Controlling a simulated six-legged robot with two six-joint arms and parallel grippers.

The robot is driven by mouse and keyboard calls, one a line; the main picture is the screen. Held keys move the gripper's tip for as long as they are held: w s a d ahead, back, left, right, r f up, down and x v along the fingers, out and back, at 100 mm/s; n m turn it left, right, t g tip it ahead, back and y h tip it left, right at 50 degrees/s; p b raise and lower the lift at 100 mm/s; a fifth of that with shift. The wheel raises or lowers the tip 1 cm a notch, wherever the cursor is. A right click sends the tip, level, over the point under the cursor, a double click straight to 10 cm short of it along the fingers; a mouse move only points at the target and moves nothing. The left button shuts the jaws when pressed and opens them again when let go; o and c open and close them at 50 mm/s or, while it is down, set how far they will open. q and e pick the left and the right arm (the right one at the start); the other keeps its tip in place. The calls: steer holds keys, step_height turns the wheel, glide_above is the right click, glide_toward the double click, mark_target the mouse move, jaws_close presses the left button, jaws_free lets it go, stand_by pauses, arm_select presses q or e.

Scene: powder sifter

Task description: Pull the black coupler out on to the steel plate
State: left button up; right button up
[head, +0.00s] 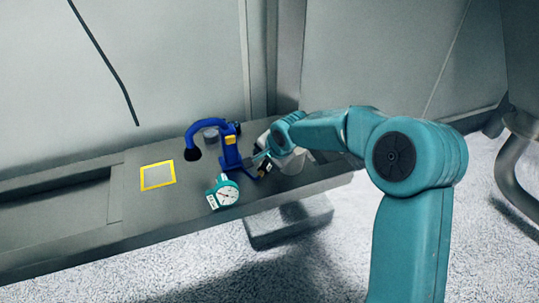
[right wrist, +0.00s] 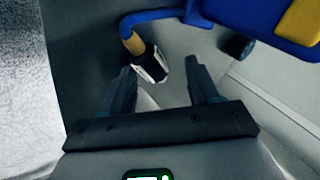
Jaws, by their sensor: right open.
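A blue sifter stand (head: 230,151) with a curved arm stands on the bench in the head view. In the right wrist view, its blue arm (right wrist: 160,15) carries a tan sleeve (right wrist: 134,42) with a black coupler (right wrist: 150,66) with pale faces at its end. My right gripper (right wrist: 160,69) is open, its fingers on either side of the coupler with gaps showing. In the head view, my right gripper (head: 259,156) is at the right of the stand. The steel plate (head: 158,176) is a bare grey square with a yellow border, left of the stand. My left gripper is not in view.
A round-faced teal gauge (head: 225,192) stands in front of the sifter stand. The bench (head: 130,210) is clear around the plate.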

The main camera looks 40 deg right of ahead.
steer(key=p+v, duration=0.2)
steer(key=v, duration=1.4)
steer(key=shift+p, duration=0.35)
steer(key=shift+s, duration=0.1)
